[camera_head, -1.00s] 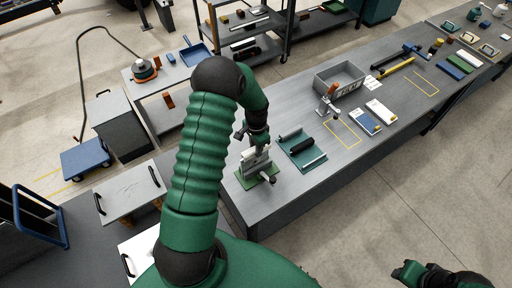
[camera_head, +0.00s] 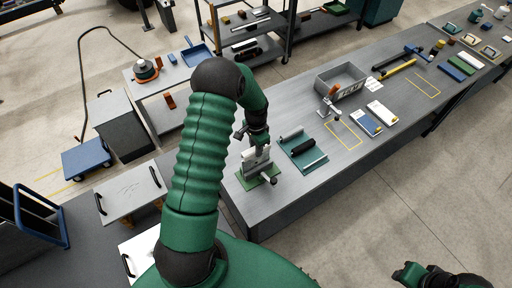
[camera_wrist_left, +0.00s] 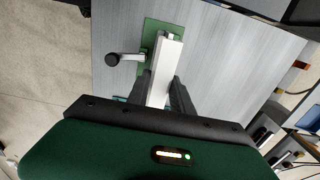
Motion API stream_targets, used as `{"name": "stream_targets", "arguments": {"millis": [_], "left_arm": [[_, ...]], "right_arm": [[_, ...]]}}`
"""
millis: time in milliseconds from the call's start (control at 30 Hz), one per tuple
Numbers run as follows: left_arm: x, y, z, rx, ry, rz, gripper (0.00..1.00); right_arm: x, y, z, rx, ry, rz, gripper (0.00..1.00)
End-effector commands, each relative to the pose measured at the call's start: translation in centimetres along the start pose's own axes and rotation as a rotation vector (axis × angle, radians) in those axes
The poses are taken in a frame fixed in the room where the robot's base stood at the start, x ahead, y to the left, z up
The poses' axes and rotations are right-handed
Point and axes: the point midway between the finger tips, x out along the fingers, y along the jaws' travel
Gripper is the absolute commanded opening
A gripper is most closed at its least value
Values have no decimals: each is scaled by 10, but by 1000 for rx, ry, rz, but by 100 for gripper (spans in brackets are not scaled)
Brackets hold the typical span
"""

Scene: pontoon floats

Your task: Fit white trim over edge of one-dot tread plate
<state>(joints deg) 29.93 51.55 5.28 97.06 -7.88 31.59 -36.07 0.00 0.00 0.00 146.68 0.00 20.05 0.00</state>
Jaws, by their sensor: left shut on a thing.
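My left gripper (camera_head: 260,141) reaches down over the near-left end of the long bench. It is shut on the white trim (camera_wrist_left: 165,72), which shows as a long pale strip between the dark fingers in the left wrist view. Below it a grey vise (camera_head: 257,170) with a dark-knobbed handle stands on a green base (camera_head: 243,182); the base also shows in the wrist view (camera_wrist_left: 150,32). The trim lies over the vise, and hides whatever the jaws hold. I cannot make out the one-dot tread plate or whether the trim touches it. My right gripper (camera_head: 408,273) is at the lower right, away from the bench.
A teal tray (camera_head: 290,137) with a black roller (camera_head: 302,146) lies just right of the vise. Beyond it are a grey bin (camera_head: 340,80), a small stand with an orange-brown top (camera_head: 329,103), and blue and white packs (camera_head: 367,123). Yellow outlines mark bare bench.

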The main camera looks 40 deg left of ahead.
Motion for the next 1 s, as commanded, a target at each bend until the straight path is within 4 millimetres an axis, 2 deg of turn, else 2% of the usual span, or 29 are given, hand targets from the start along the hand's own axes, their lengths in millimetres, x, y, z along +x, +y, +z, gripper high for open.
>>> {"name": "stream_targets", "arguments": {"millis": [533,1000], "left_arm": [[0,-2,1,0,0,0,0],[12,-2,1,0,0,0,0]], "right_arm": [[0,0,0,0,0,0,36],[9,0,2,0,0,0,36]]}}
